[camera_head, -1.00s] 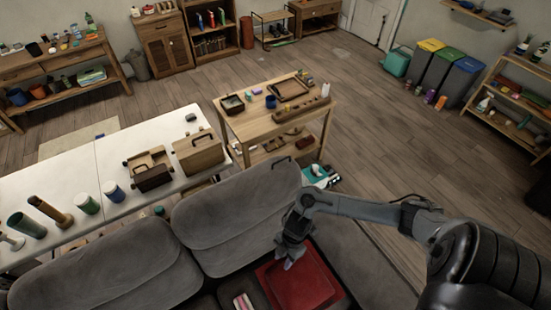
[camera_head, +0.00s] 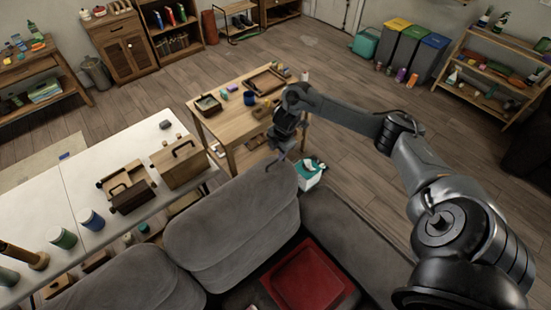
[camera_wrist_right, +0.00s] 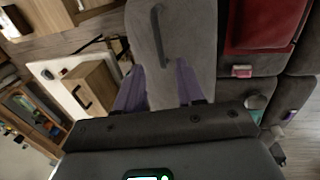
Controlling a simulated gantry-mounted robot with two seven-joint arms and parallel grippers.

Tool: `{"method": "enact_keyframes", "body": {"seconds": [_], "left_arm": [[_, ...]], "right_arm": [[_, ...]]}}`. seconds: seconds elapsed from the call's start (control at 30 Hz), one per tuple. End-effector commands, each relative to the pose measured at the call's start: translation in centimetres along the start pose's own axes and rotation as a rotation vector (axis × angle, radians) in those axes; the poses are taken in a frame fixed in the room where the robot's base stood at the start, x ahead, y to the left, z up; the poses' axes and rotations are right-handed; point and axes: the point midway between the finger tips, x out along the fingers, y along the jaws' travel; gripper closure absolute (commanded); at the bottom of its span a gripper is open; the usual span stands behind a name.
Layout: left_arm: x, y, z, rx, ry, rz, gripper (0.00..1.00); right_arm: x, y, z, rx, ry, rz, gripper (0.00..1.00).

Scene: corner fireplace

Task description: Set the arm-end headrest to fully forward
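The grey arm-end headrest (camera_head: 235,225) is the padded section at the sofa's right end in the head view. It stands raised, leaning back from the seat; I cannot tell its exact tilt setting. A dark bar handle (camera_wrist_right: 160,38) shows on it in the right wrist view. My right gripper (camera_head: 279,160) is at the headrest's upper edge, and hides the handle area in the head view. In the wrist view its two purple fingers (camera_wrist_right: 159,88) are spread apart, with grey upholstery visible between them. Contact cannot be told. My left gripper is not in view.
A red tray (camera_head: 309,276) lies on the seat. A wooden table (camera_head: 222,131) with small items stands behind the headrest. A teal-and-white box (camera_head: 311,175) is close right of the gripper. A white table (camera_head: 85,185) holds wooden boxes and jars. Open floor lies at right.

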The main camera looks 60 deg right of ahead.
Motion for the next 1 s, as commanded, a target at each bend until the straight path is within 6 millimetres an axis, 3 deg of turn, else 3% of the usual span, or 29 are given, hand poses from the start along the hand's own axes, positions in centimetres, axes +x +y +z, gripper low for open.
{"method": "enact_keyframes", "body": {"seconds": [0.2,0.4,0.87,1.0], "left_arm": [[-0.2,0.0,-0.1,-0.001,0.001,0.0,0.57],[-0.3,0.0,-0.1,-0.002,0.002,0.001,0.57],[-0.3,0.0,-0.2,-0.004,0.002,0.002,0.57],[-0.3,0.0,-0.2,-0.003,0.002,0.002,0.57]], "right_arm": [[3.5,-0.1,-0.1,0.002,0.0,-0.002,0.62],[5.7,-0.1,0.0,0.001,0.0,-0.001,0.62],[6.6,0.0,0.0,-0.001,-0.001,0.0,0.62],[6.6,0.0,0.0,-0.001,-0.001,0.0,0.83]]}}
